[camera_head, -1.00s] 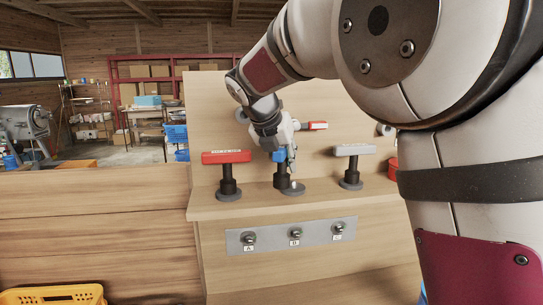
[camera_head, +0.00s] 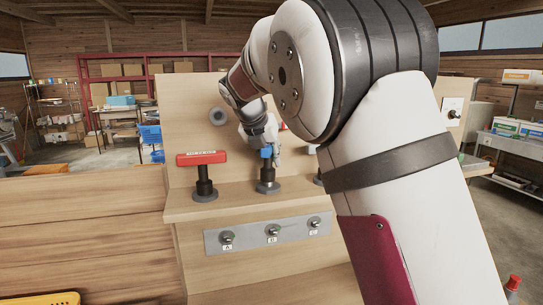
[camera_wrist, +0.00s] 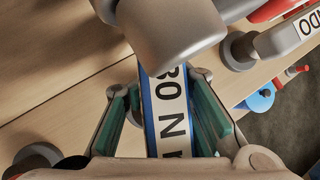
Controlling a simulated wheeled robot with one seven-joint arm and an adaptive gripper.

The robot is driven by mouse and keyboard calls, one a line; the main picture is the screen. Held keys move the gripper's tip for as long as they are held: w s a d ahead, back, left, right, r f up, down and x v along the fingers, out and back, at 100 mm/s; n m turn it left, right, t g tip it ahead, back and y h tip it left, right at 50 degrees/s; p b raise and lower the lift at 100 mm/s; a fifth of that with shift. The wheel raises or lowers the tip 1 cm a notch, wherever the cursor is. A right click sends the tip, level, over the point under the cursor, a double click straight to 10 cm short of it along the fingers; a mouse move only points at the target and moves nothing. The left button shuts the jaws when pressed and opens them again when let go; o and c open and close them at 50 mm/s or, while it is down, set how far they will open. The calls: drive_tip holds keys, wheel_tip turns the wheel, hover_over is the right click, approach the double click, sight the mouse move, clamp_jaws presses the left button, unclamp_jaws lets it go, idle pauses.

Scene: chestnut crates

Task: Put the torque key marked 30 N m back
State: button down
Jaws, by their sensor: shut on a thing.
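A blue T-handled key (camera_head: 266,152) is in my gripper (camera_head: 271,158), above the middle of the shelf. In the wrist view the fingers (camera_wrist: 165,118) are shut on both sides of its blue handle (camera_wrist: 149,118). Its white label reads partly "0 N"; the rest is cut off or hidden. Its dark shaft points down at a round grey base (camera_head: 267,188), lined up with it; I cannot tell whether it is fully seated. A red T-handled key (camera_head: 202,158) stands upright on the left. A third, grey key's base (camera_head: 319,179) shows at right, mostly hidden by my arm.
A metal plate with several knobs marked A, B and C (camera_head: 268,235) is on the shelf's front. A grey round knob (camera_head: 219,116) sticks out of the back board.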

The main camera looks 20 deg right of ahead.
drive_tip(key=shift+f, duration=0.5)
drive_tip(key=c, duration=1.4)
unclamp_jaws()
drive_tip(key=shift+r, duration=0.1)
drive_tip(key=shift+r, duration=0.3)
drive_tip(key=b+v, duration=0.2)
drive_tip(key=v, duration=1)
drive_tip(key=shift+r, duration=0.2)
